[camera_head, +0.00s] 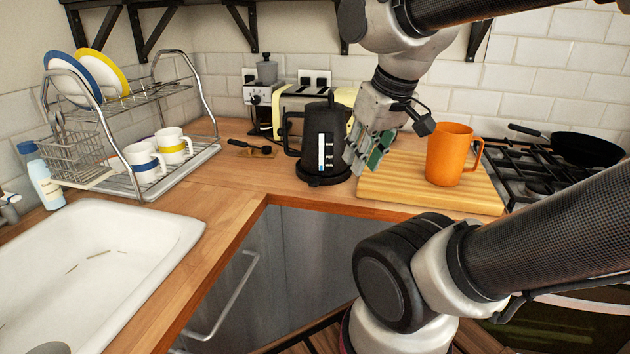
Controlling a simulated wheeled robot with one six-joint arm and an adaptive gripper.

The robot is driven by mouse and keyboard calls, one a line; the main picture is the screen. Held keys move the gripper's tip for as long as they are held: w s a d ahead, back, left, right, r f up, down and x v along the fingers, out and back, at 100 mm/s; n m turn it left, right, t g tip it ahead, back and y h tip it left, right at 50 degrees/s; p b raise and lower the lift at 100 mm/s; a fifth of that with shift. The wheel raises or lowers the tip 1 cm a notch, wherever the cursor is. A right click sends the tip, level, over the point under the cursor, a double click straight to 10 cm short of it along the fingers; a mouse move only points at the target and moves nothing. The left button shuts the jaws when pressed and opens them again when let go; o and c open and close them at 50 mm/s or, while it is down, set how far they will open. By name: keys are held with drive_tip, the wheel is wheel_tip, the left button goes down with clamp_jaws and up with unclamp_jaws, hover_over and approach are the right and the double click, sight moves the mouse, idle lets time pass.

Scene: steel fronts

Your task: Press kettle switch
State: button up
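The kettle (327,133) is black, with a pale level window on its front. It stands upright on its base on the wooden counter, its handle toward the left. I cannot make out its switch. My gripper (358,166) points down and to the left at the kettle's right side, in front of the cutting board's left end. Its fingertips look close to the kettle's lower right side; I cannot tell whether they touch it. The fingers are seen edge-on, and I cannot tell whether they are open or shut. No object shows held in them.
An orange mug (450,155) stands on the wooden cutting board (430,195) right of my gripper. A pan (587,147) sits on the stove at the right. A toaster (300,98) is behind the kettle. A dish rack (130,180) and sink (95,250) are left.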

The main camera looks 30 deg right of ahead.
drive_tip(key=shift+f, duration=0.15)
clamp_jaws()
drive_tip(key=m+g, duration=0.4)
drive_tip(key=m, duration=0.4)
approach(313, 183)
drive_tip(key=shift+s+a+m+t+h, duration=0.2)
drive_tip(key=shift+m+t+h, duration=0.1)
drive_tip(key=shift+m+h, duration=0.15)
drive_tip(key=shift+w+d+f, duration=0.1)
drive_tip(key=shift+f, duration=1.55)
drive_tip(key=shift+w+d+f, duration=0.1)
drive_tip(key=shift+w+f, duration=0.05)
drive_tip(key=shift+f, duration=1.55)
